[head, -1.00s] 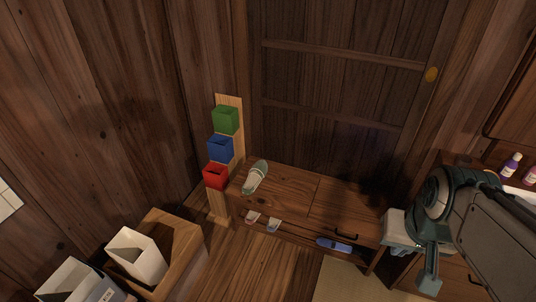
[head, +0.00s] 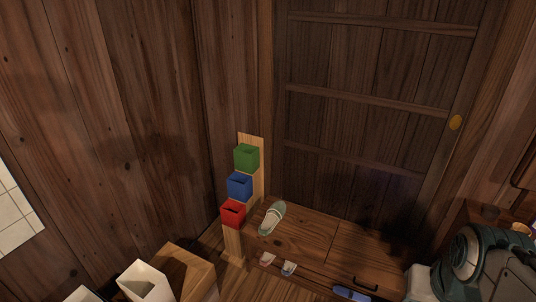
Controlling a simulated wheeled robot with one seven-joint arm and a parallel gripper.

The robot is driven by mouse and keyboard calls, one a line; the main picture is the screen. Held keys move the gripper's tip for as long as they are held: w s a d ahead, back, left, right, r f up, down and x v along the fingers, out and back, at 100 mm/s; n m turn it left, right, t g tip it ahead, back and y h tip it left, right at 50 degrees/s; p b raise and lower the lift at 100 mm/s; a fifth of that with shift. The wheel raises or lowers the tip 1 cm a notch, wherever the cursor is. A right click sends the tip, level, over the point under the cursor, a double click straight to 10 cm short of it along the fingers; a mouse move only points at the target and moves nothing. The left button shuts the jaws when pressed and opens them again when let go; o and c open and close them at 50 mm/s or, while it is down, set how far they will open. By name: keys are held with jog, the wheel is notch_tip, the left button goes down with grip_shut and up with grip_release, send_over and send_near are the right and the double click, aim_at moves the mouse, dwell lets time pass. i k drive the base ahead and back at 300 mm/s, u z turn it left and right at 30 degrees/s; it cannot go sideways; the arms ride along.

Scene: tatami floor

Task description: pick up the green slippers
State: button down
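The green slippers (head: 271,218) lie together on the left end of the top of a low wooden bench (head: 304,244), beside the red box. They look pale green with a lighter sole. My arm shows at the lower right of the head view, well to the right of the slippers. My gripper itself is outside the frame.
Green (head: 246,158), blue (head: 239,186) and red (head: 233,213) boxes are stacked on a wooden stand left of the bench. Pale slippers (head: 289,268) and a blue item (head: 350,293) sit low under the bench. A wooden crate (head: 189,270) with a white bin (head: 144,282) stands lower left.

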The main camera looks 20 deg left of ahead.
aim_at(276, 211)
jog(key=u, duration=0.5)
jog(key=i, duration=0.5)
jog(key=u, duration=1)
jog(key=i, duration=0.9)
